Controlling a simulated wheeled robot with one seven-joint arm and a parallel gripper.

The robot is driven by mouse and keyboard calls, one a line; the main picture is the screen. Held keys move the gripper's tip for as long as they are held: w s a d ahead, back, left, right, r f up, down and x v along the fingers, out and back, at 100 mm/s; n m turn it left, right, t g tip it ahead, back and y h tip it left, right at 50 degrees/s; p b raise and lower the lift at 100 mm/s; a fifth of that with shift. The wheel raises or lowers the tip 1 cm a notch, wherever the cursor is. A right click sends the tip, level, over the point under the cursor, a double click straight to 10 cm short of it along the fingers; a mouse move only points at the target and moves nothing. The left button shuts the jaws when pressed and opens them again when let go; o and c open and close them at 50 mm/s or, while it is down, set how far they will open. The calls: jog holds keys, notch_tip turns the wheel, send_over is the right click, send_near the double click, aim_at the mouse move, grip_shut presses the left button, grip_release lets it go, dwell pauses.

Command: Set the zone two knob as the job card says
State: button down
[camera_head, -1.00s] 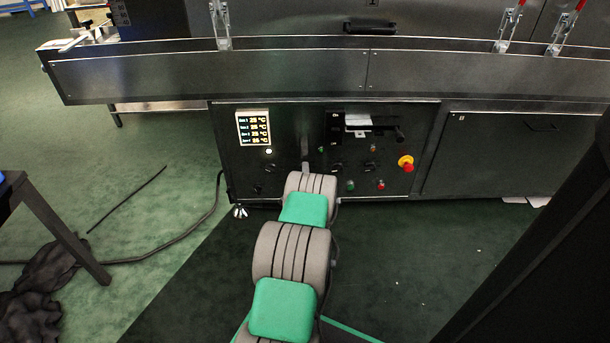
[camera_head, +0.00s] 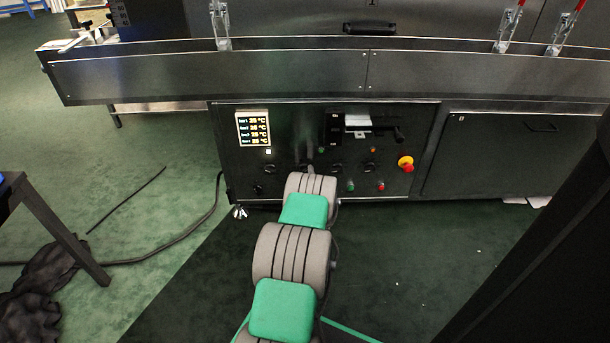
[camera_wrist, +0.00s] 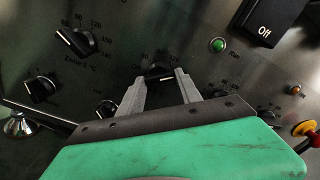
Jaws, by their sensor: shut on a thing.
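My gripper (camera_wrist: 159,78) is at the dark control panel (camera_head: 230,180), its two grey fingers closed on opposite sides of a dark knob (camera_wrist: 157,71). Scale marks show around this knob, but its name label and pointer are largely hidden. To its upper left in the wrist view is the knob labelled Zone 1 °C (camera_wrist: 76,41), with scale numbers around it. In the head view my wrist hides most of the held knob.
A lit temperature display (camera_head: 253,128) is at the panel's upper left. Other knobs (camera_wrist: 40,89), a green lamp (camera_wrist: 218,45), a black Off switch (camera_wrist: 268,25) and a red-and-yellow emergency stop (camera_head: 406,163) surround my gripper. A cable (camera_head: 180,248) lies on the floor at left.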

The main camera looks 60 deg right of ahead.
jog(key=shift+w+m, duration=0.1)
jog(key=shift+m, duration=0.4)
jog(key=shift+a, duration=0.1)
jog(key=c, duration=1.1)
grip_release()
jog(key=shift+w, duration=0.1)
jog(key=shift+o, duration=1.4)
jog(key=shift+s, duration=0.2)
jog(key=p+v, duration=0.2)
jog(key=v, duration=0.5)
jog(key=shift+s+a, duration=0.15)
jog(key=shift+a, duration=0.15)
